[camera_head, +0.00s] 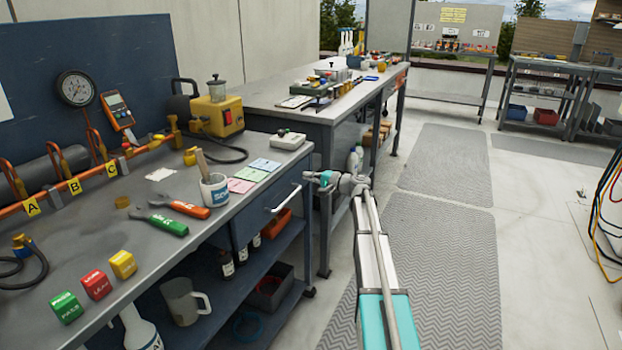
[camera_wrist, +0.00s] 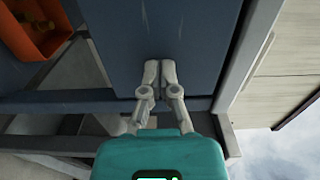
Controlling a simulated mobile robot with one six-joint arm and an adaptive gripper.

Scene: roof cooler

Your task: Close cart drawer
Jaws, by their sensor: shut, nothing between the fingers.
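The cart drawer (camera_head: 250,224) is a dark blue-grey box front with a pale bar handle (camera_head: 284,200), under the right end of the near workbench top. How far it stands out from the cart is hard to tell. My gripper (camera_head: 308,176) is at the right end of the drawer front, near the handle. In the wrist view my gripper (camera_wrist: 160,66) is shut and empty, its fingertips together over a dark blue panel (camera_wrist: 150,30) that looks like the drawer. Whether they touch it is not clear. The handle does not show in the wrist view.
The cart's benchtop (camera_head: 140,245) carries pliers, a mug (camera_head: 214,190), coloured cubes and cards. An orange bin (camera_head: 276,223) sits on the shelf below the drawer; it also shows in the wrist view (camera_wrist: 30,28). A second bench (camera_head: 300,110) stands behind. The matted floor to the right is clear.

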